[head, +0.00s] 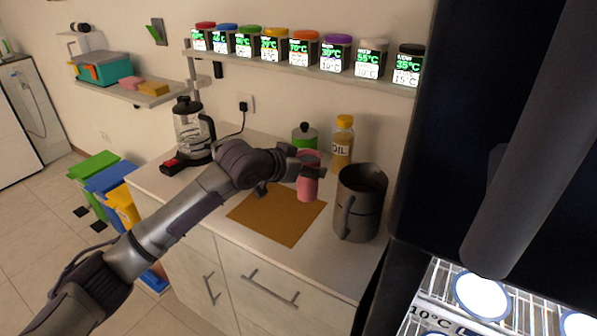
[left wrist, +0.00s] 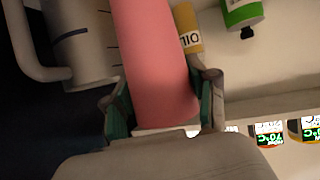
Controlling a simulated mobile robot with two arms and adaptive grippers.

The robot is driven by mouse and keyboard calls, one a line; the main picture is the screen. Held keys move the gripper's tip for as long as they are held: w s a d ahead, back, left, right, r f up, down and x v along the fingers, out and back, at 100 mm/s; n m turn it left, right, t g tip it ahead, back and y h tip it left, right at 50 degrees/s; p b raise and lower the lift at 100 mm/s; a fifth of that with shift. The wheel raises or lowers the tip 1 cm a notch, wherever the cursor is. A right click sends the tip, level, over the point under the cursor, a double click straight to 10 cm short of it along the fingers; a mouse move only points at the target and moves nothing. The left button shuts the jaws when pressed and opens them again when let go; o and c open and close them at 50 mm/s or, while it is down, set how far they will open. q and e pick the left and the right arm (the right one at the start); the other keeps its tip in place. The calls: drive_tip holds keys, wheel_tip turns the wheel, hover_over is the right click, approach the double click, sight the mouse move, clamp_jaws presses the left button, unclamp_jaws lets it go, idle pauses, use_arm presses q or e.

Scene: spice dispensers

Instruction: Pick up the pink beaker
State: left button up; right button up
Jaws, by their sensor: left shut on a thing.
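The pink beaker (head: 307,187) stands upright above or on the brown mat (head: 270,222) on the counter; I cannot tell whether its base touches. My left gripper (head: 311,172) comes in from the left and is shut on the upper part of the beaker. In the left wrist view the pink beaker (left wrist: 155,65) fills the middle, between the two green-padded fingers of my left gripper (left wrist: 162,112). My right gripper is not in view.
A dark metal pitcher (head: 361,205) stands just right of the beaker. An oil bottle (head: 342,145) and a green container (head: 304,143) stand behind. A blender (head: 190,132) is at the left. A shelf of spice dispensers (head: 304,49) hangs above.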

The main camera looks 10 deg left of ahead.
use_arm(q)
drive_tip(key=shift+d+r, duration=0.7)
drive_tip(key=shift+d, duration=0.35)
drive_tip(key=shift+d, duration=0.1)
